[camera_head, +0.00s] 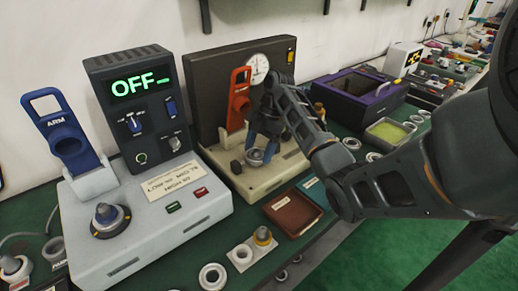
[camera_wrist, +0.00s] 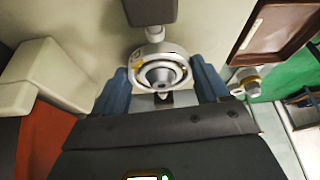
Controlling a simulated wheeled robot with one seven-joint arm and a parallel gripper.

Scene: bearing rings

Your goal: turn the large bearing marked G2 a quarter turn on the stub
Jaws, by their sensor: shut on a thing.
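The large bearing (camera_wrist: 145,57) is a pale metal ring with a small yellow mark, seated around the stub (camera_wrist: 163,74) in the wrist view. No G2 lettering is legible. My gripper (camera_wrist: 160,80) has its two blue fingers on opposite sides of the bearing and is shut on it. In the head view my gripper (camera_head: 265,140) reaches down over the cream-based station, and the bearing (camera_head: 258,157) shows just below the fingers. My arm and fingers hide part of the bearing and stub there.
The cream station base (camera_head: 290,167) has a dark back panel with a dial gauge (camera_head: 257,66) and a red lever (camera_head: 238,100). Left is a grey console (camera_head: 150,225) reading OFF. A brown tray (camera_head: 292,212) and loose rings (camera_head: 212,276) lie in front.

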